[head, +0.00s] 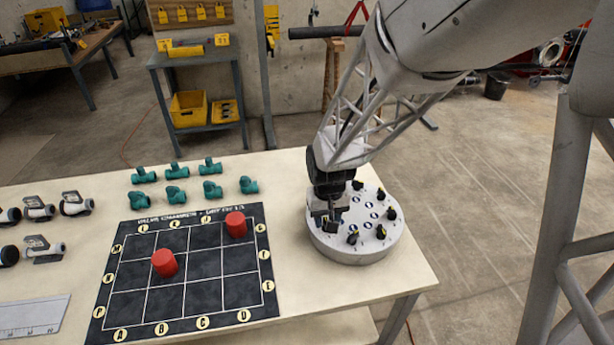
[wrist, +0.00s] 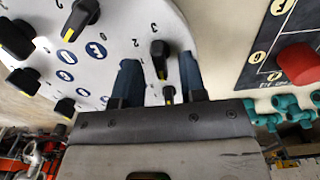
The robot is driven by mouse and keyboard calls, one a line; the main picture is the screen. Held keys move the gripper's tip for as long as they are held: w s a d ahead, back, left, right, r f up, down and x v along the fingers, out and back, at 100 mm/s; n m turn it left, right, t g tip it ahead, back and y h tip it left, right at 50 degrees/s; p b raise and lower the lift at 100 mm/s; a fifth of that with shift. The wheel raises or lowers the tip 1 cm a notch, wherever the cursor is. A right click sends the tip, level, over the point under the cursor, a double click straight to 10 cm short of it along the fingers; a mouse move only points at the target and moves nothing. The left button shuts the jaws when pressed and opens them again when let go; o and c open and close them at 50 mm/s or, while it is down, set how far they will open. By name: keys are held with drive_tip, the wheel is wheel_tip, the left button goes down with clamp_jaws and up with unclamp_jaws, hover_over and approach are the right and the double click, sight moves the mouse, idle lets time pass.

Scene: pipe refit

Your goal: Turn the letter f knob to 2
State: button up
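A round light-grey dial panel (head: 363,252) stands on the table with several black knobs around its rim and blue letter badges near its middle. In the wrist view the panel (wrist: 118,22) fills the upper left. My gripper (head: 326,218) is over the panel's left side; in the wrist view its two dark blue fingers (wrist: 158,66) are apart. A black knob with a yellow pointer line (wrist: 160,50) shows between the fingers, with visible gaps at both sides. Small numbers are printed around it. One badge (wrist: 96,50) looks like E or F; I cannot tell which knob is f.
A black lettered grid mat (head: 206,291) with two red cylinders (head: 164,263) lies left of the panel. Several green pipe fittings (head: 176,195) stand behind the mat, with valves (head: 76,204) farther left. Other knobs (wrist: 82,15) stand near the fingers. The table's right edge is close to the panel.

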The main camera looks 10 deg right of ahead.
drive_tip(key=shift+f, duration=0.6)
clamp_jaws()
